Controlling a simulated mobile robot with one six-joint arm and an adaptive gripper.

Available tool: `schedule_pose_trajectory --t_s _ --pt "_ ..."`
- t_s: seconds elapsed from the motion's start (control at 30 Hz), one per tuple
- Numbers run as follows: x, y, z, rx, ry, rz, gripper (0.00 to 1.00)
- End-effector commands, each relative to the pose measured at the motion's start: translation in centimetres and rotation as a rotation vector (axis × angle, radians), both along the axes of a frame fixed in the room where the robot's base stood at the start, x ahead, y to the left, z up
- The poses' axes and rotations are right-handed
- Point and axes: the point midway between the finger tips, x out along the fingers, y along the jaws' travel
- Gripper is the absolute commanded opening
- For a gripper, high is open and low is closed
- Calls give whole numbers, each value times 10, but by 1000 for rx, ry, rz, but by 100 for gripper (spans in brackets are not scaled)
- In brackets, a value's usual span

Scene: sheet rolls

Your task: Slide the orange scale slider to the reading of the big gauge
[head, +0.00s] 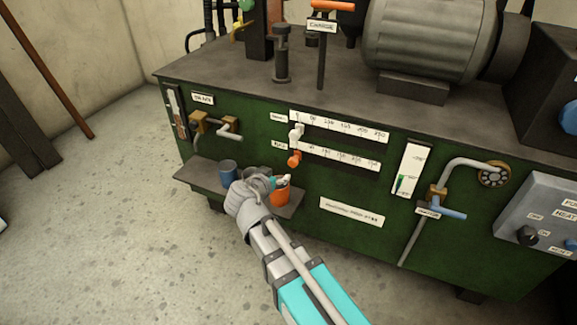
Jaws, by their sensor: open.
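The orange scale slider (294,161) is at the left end of the lower white scale (340,162) on the green machine front. A white slider (296,132) is just above it, at the left end of the upper scale (340,127). My gripper (282,182) is open and empty, below the orange slider and apart from it in the picture. It overlaps the orange cup in the view. A vertical white gauge (411,165) with a short green bar low in it is to the right of the scales. I cannot tell whether it is the big gauge. Its reading is too small to read.
A small shelf (196,177) under the scales holds a blue cup (228,173) and an orange cup (281,197). A brass tap (205,123) is at the left. A pipe with a blue-handled valve (447,212) and a grey control box (540,220) are at the right.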

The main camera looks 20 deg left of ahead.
Motion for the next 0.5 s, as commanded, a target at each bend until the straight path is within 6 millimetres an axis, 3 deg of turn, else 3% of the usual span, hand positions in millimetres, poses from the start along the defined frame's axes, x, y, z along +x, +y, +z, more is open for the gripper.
schedule_pose_trajectory --t_s 0.5 --pt "6 0 -3 -1 1 -1 83"
